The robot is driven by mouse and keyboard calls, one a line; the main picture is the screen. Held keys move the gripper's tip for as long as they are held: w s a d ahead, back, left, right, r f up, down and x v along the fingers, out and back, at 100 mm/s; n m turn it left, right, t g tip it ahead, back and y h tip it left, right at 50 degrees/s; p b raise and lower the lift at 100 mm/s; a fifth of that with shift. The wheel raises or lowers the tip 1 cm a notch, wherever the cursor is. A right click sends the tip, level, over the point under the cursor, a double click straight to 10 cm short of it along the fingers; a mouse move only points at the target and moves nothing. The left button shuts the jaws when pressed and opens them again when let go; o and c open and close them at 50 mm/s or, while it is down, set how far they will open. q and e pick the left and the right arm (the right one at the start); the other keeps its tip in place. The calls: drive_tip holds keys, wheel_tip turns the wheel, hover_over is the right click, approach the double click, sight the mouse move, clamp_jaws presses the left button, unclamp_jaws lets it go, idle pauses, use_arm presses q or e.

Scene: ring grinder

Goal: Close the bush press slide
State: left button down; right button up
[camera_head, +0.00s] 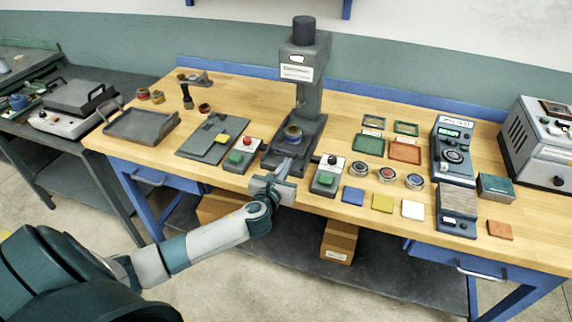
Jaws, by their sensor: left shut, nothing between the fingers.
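The bush press (301,75) stands at the middle back of the wooden bench, a dark column with a head above a low base. A round ringed piece (293,133) sits on the slide (288,151) at the press's base. My left gripper (285,168) reaches in from the lower left and is shut, with its fingertips at the front edge of the slide. I cannot tell whether they touch it. My gripper body hides part of the bench's front edge. My right gripper does not show.
Button boxes (243,154) and (327,176) stand close on either side of my gripper. A grey tray (141,126) lies at the left. Coloured squares (382,203), round tins (386,175) and a meter (453,150) occupy the right. Bare wood shows at the front left.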

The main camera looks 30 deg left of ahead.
sight(297, 142)
use_arm(q)
drive_tip(key=x, duration=0.3)
drive_tip(key=r+x, duration=0.1)
drive_tip(key=x, duration=0.5)
drive_tip(key=shift+w+d+r+b, duration=0.1)
drive_tip(key=shift+w+b, duration=0.1)
drive_tip(key=shift+b, duration=0.15)
drive_tip(key=shift+w+r, duration=0.1)
drive_tip(key=shift+w, duration=0.05)
drive_tip(key=shift+r, duration=0.15)
